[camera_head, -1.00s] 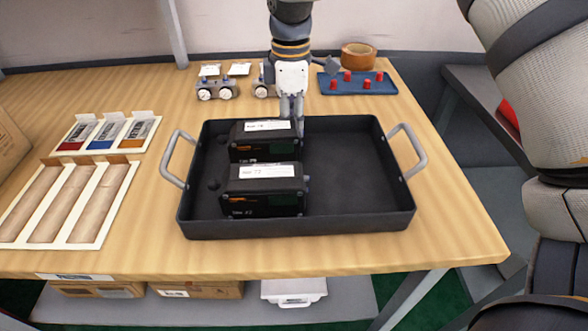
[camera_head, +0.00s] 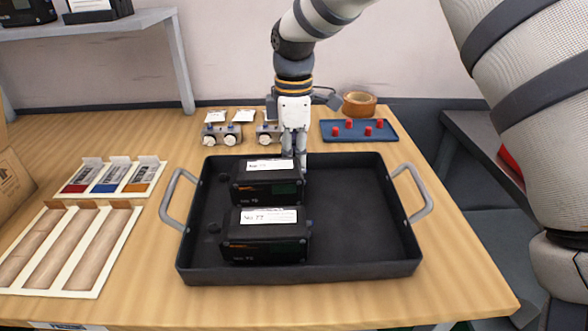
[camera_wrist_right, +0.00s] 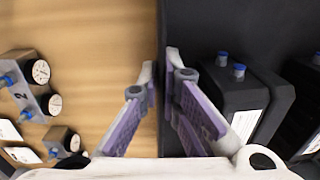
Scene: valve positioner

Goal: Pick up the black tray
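The black tray (camera_head: 345,275) lies flat on the wooden table, with grey handles at its left (camera_head: 172,205) and right (camera_head: 420,195) ends. Two black positioner boxes with white labels, a rear one (camera_head: 255,188) and a front one (camera_head: 262,245), sit in its left half. My right gripper (camera_head: 298,160) points down at the middle of the tray's far wall. In the right wrist view its fingertips (camera_wrist_right: 162,72) are close together, one on each side of the wall, and look shut on it. My left gripper is not in view.
Gauge units (camera_head: 222,134) stand behind the tray, left of my gripper. A blue tray with red parts (camera_head: 358,131) and a tape roll (camera_head: 359,104) are behind right. Label holders (camera_head: 112,177) and a slotted white rack (camera_head: 65,250) lie left. A shelf (camera_head: 95,24) is at upper left.

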